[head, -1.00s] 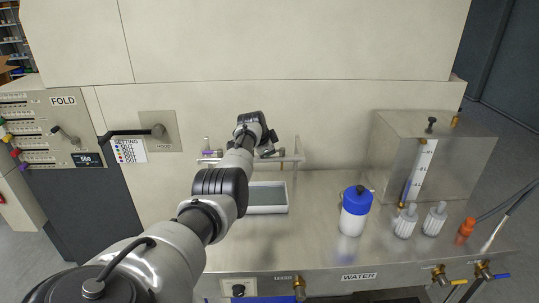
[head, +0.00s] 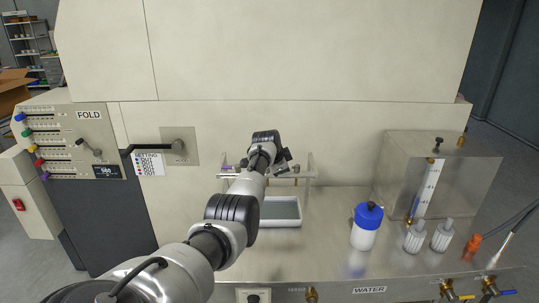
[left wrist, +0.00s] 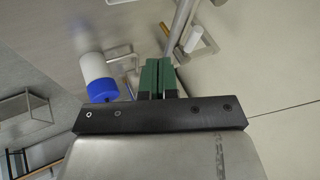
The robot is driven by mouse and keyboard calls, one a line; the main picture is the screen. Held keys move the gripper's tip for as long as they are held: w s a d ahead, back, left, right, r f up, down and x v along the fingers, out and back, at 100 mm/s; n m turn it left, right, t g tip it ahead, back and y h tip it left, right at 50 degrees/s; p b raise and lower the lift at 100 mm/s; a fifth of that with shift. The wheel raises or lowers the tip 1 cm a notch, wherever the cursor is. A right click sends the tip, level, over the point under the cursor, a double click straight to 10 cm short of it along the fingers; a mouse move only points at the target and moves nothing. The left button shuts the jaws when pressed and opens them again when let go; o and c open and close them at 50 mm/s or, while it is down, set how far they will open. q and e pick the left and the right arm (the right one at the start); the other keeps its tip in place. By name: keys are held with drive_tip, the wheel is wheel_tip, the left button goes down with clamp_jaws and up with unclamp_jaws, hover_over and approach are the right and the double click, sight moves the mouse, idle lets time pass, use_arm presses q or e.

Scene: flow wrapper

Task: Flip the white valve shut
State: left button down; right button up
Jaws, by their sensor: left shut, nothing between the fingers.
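My left arm reaches up from the bottom of the head view to a pale rail (head: 309,172) at the back of the steel bench. The left gripper (head: 285,160) is at this rail, partly hidden by its own wrist. In the left wrist view its green fingers (left wrist: 157,76) are together with nothing between them. A short white piece (left wrist: 197,39) with a brass-coloured part lies just beyond and right of the fingertips, apart from them in the picture. It may be the white valve; I cannot tell its setting. In the head view no white valve shows clearly near the rail.
A grey-bottomed tray (head: 291,223) lies below the rail. A white bottle with a blue cap (head: 366,226) stands to the right, before a steel tank (head: 465,185). Brass valves with yellow and blue handles (head: 448,289) are on the front edge. Bench between tray and bottle is clear.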

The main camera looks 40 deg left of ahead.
use_arm(q)
drive_tip(key=b+v, duration=0.1)
drive_tip(key=v, duration=0.6)
drive_tip(key=shift+w+r, duration=0.15)
drive_tip(key=shift+r, duration=0.1)
use_arm(e)
drive_tip(key=shift+w+d+f, duration=0.15)
drive_tip(key=shift+w+f, duration=0.35)
drive_tip(key=shift+w, duration=0.05)
use_arm(q)
drive_tip(key=shift+a, duration=0.1)
use_arm(e)
drive_tip(key=shift+w, duration=0.15)
drive_tip(key=shift+w, duration=0.15)
